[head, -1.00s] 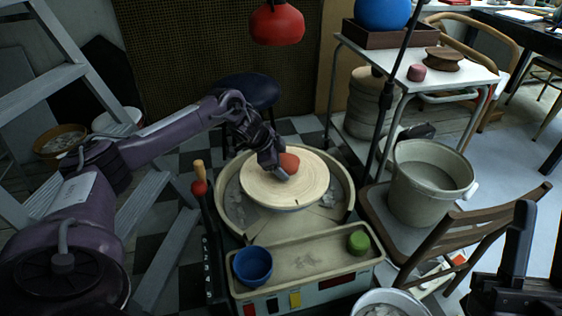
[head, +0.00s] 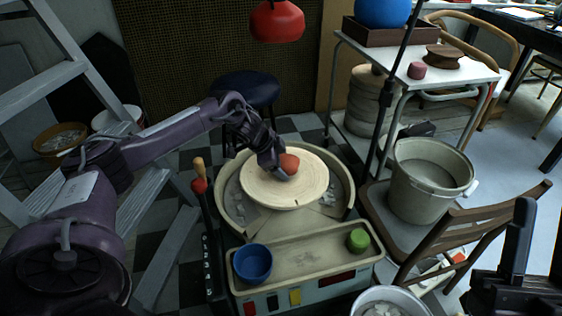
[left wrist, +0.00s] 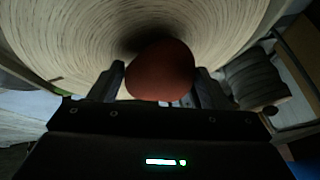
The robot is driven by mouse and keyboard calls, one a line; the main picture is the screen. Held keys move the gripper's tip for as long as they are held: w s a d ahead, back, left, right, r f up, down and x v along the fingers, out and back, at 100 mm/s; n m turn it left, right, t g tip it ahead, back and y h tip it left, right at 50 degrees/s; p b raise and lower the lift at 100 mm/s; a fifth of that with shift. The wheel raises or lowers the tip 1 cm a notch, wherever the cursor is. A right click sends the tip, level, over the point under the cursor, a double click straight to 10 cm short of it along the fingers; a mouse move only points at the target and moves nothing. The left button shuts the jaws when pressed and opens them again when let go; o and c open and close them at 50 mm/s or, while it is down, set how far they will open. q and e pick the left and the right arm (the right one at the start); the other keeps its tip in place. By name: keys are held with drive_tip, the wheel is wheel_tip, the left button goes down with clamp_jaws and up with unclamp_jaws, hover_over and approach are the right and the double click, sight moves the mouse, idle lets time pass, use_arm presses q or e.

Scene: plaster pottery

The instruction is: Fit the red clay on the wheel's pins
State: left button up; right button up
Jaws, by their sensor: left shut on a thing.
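The red clay (head: 289,163) is a small rounded lump over the pale wheel disc (head: 300,188), close to its middle. My left gripper (head: 279,168) is shut on it from the left. In the left wrist view the red clay (left wrist: 160,70) sits between the two fingers of my left gripper (left wrist: 160,84), with the ringed disc face behind it. The pins are not visible, and I cannot tell whether the clay touches the disc. Part of my right gripper (head: 515,255) shows at the lower right edge; its fingertips are not clear.
A tray (head: 300,262) in front of the wheel holds a blue bowl (head: 252,263) and a green piece (head: 358,241). A red lamp (head: 277,22) hangs behind. A bucket (head: 428,182) stands on a chair at right. A stick-like lever (head: 198,178) rises at left.

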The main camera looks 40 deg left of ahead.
use_arm(q)
drive_tip(key=shift+f, duration=0.35)
idle(0.7)
